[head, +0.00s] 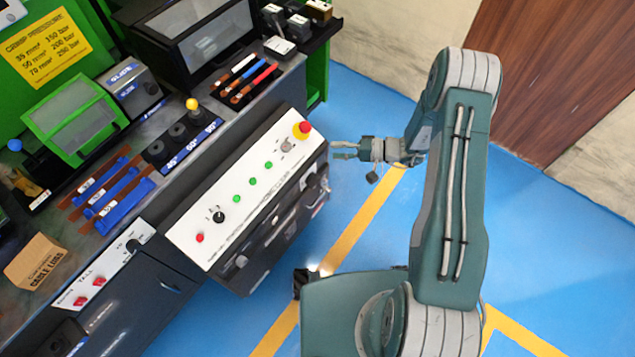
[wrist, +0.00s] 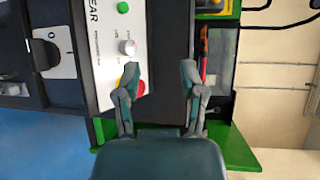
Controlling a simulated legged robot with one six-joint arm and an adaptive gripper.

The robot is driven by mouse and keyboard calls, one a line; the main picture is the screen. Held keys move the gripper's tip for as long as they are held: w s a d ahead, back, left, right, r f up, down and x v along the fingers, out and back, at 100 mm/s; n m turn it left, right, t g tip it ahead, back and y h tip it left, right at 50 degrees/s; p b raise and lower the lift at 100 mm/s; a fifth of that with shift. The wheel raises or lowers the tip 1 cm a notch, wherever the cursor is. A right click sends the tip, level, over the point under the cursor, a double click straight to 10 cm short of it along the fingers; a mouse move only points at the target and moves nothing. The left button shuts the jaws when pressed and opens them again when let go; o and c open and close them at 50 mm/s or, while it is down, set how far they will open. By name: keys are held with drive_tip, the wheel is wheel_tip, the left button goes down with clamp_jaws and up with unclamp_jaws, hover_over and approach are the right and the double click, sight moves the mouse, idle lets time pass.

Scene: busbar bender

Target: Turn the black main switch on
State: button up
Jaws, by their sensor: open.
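A black rotary switch (wrist: 45,54) sits on a white plate marked 0 on the dark front of the console, left of my gripper in the wrist view. In the head view what looks like the same switch (head: 313,187) is small on the console's front face near its right end. My gripper (head: 338,150) is open and empty, beside the right end of the console and apart from it. In the wrist view its two fingers (wrist: 160,68) are spread, with the left finger overlapping the emergency stop.
The white sloped panel (head: 262,180) carries a red emergency stop (head: 304,128) on yellow, green buttons, a red button (head: 200,237) and a small black selector (head: 219,216). A yellow-topped lever (head: 192,104) stands behind.

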wheel_tip(320, 180, down, 11)
drive_tip(key=m+t, duration=0.3)
drive_tip(key=t, duration=0.1)
drive_tip(key=m+t+h, duration=0.2)
drive_tip(key=m+t, duration=0.1)
drive_tip(key=t, duration=0.2)
approach(317, 182)
drive_tip(key=x, duration=1)
drive_tip(key=shift+a+f, duration=0.1)
drive_tip(key=shift+f, duration=0.3)
clamp_jaws()
